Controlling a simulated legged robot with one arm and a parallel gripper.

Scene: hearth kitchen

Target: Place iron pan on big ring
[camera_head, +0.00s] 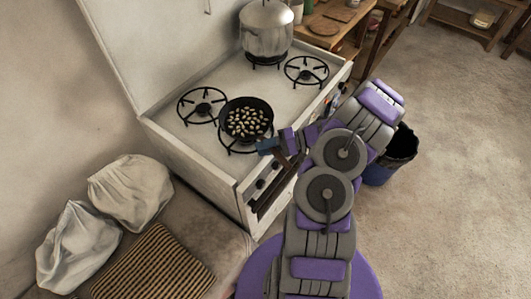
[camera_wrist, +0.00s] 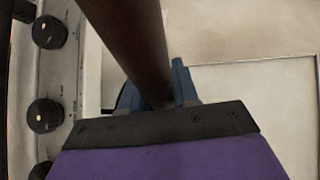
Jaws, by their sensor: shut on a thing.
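The dark iron pan (camera_head: 247,118), with several pale pieces of food in it, is level over the front ring (camera_head: 232,147) of the white stove. It covers most of that ring; I cannot tell whether it touches it. My gripper (camera_head: 273,147) is at the stove's front edge, shut on the pan's handle. In the wrist view the brown handle (camera_wrist: 135,45) runs between the blue fingers of my gripper (camera_wrist: 156,92). The pan's bowl is out of that view.
A bare ring (camera_head: 201,105) lies left of the pan and another (camera_head: 307,70) to the right. A lidded metal pot (camera_head: 266,30) stands at the back. Knobs (camera_wrist: 46,115) line the stove front. A dark bin (camera_head: 402,146) stands right, sacks (camera_head: 130,190) left.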

